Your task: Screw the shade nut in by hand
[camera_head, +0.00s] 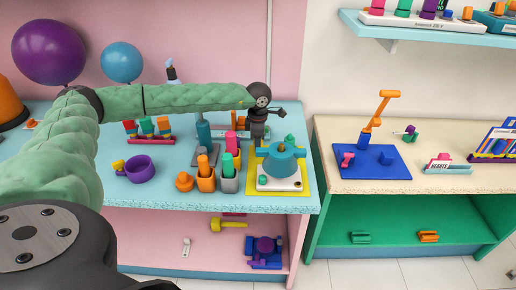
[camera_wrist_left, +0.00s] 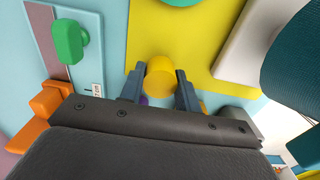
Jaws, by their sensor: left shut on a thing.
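My left gripper (camera_head: 258,130) points down over the back edge of a yellow mat (camera_head: 305,189) on the light-blue table. In the left wrist view its fingers (camera_wrist_left: 158,84) are shut on a small yellow round piece (camera_wrist_left: 160,76). I cannot tell for sure whether this is the shade nut; the head view does not show it clearly. A teal rounded body (camera_head: 281,162) stands on a white plate (camera_head: 284,184) on the mat, in front of the gripper. The white plate (camera_wrist_left: 250,42) shows at upper right in the wrist view. My right gripper is not in view.
An orange cup (camera_head: 205,182) and a grey cup (camera_head: 228,183) holding coloured pieces stand left of the mat. A blue board (camera_head: 375,163) with an orange upright is on the right table. A gap separates the tables.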

